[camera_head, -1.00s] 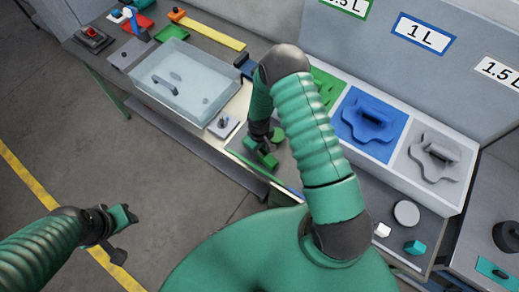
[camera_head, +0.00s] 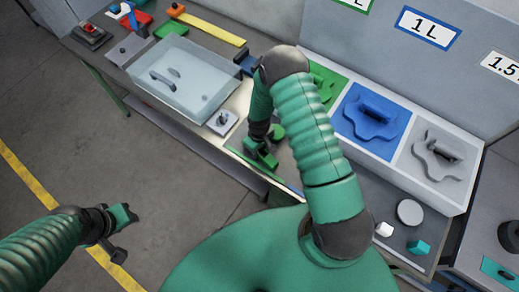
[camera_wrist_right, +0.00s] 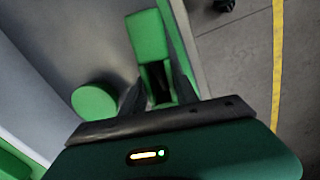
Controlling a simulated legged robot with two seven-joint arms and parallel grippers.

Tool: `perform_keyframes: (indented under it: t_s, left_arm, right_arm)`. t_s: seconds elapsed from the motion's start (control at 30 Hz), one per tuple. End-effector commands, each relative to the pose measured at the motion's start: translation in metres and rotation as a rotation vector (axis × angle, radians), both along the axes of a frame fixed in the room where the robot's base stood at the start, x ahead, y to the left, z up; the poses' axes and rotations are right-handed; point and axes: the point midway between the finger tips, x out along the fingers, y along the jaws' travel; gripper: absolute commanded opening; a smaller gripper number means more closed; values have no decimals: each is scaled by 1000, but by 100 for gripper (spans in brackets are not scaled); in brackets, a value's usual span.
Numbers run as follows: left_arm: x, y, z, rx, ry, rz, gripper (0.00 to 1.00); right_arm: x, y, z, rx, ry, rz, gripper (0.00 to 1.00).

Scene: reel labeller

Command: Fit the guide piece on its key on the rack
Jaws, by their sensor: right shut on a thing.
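My right gripper (camera_head: 262,148) reaches down over the bench front and is shut on a green piece (camera_head: 262,160). In the right wrist view, the two dark fingers (camera_wrist_right: 160,92) close around the green piece (camera_wrist_right: 148,36), which has a dark slot near the fingers. A separate green disc (camera_wrist_right: 95,103) lies beside it, also in the head view (camera_head: 278,132). The rack (camera_head: 398,178) has a green bay (camera_head: 328,84), partly hidden by my arm, a blue bay and a grey bay. My left gripper (camera_head: 121,232) hangs over the floor at lower left, away from the bench; its finger opening is unclear.
A blue guide piece (camera_head: 370,118) and a grey one (camera_head: 438,158) sit in their bays. A clear bin (camera_head: 185,85) and a small white plate (camera_head: 222,122) are left of my right gripper. A grey disc (camera_head: 410,212) and a teal block (camera_head: 418,247) lie at right.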

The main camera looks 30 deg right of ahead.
Motion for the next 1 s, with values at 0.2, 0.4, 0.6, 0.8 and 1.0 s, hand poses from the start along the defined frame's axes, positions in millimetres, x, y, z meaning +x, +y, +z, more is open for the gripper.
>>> perform_keyframes:
  t_s: [0.2, 0.4, 0.6, 0.8, 1.0]
  left_arm:
    - [0, 0, 0, 0, 0, 0, 36]
    - [0, 0, 0, 0, 0, 0, 36]
    - [0, 0, -1, 0, 0, 0, 36]
    - [0, 0, -10, 0, 0, 0, 36]
    - [0, 0, -22, 0, 0, 0, 36]
  right_arm:
    - [0, -1, 0, -1, 0, -2, 53]
    - [0, -1, 0, -1, 0, -1, 62]
    - [0, -1, 3, -1, 0, -1, 62]
    - [2, -1, 37, -2, -6, -2, 62]
    - [2, -1, 96, -2, -8, -2, 62]
